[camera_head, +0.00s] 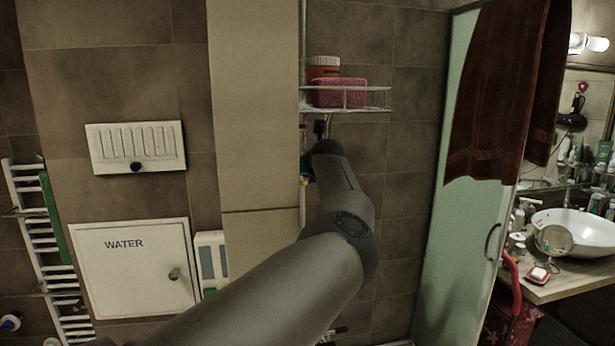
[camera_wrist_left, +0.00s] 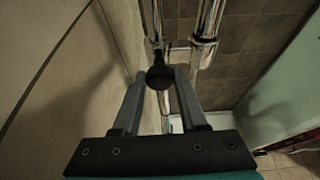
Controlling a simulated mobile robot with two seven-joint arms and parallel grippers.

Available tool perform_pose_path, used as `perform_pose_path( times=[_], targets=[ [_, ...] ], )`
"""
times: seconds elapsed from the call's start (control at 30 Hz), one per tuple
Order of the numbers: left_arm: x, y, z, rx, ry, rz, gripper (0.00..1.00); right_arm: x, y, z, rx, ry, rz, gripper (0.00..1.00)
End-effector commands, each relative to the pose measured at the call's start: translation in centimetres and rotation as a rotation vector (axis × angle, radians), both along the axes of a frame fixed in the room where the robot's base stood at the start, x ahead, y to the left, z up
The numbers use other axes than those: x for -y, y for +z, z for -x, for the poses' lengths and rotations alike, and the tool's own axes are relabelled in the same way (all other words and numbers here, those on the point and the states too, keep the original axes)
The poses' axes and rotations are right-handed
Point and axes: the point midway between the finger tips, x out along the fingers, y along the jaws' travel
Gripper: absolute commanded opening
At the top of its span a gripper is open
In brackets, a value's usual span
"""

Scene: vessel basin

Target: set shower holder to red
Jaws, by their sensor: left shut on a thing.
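In the left wrist view my left gripper (camera_wrist_left: 161,73) is shut on a round black knob (camera_wrist_left: 159,78), which looks like part of the shower holder. The knob sits between the fingertips, in front of a chrome pipe (camera_wrist_left: 153,22). A second chrome pipe (camera_wrist_left: 207,25) runs to its right. In the head view my left arm reaches up to the shower rail (camera_head: 303,40), and its wrist hides the gripper and most of the holder. A small dark piece (camera_head: 320,128) shows just above the wrist. My right gripper is not in view.
A wire shelf (camera_head: 350,108) with a pink box (camera_head: 341,92) and an orange jar (camera_head: 323,68) is just above my wrist. A beige wall panel (camera_head: 250,120) stands close on the left. A glass shower door (camera_head: 437,235) with a brown towel (camera_head: 497,90) is on the right.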

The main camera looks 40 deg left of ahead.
Motion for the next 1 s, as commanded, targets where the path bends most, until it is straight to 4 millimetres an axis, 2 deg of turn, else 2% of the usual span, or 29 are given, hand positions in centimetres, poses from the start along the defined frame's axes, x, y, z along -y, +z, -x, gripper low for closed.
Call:
perform_pose_path(
  times=[0.03, 0.2, 0.23, 0.47, 0.8, 1.0],
  targets=[
    [-0.1, 0.6, 0.0, 0.008, 0.001, -0.007, 0.00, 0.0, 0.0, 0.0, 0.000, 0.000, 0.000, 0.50],
    [-0.1, 0.6, 0.0, 0.008, 0.001, -0.007, 0.00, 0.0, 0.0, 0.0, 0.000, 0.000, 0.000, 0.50],
    [-0.1, 0.6, 0.0, 0.009, 0.001, -0.008, 0.45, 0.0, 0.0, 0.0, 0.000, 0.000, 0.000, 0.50],
    [-0.1, 0.3, 0.0, 0.005, 0.001, -0.004, 0.70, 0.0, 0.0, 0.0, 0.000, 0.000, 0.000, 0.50],
    [0.1, 0.2, 0.1, 0.003, 0.001, -0.001, 0.70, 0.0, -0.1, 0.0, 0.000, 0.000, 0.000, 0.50],
    [1.0, 0.6, 0.7, 0.005, 0.002, -0.001, 0.70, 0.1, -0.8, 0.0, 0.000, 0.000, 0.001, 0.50]
  ],
)
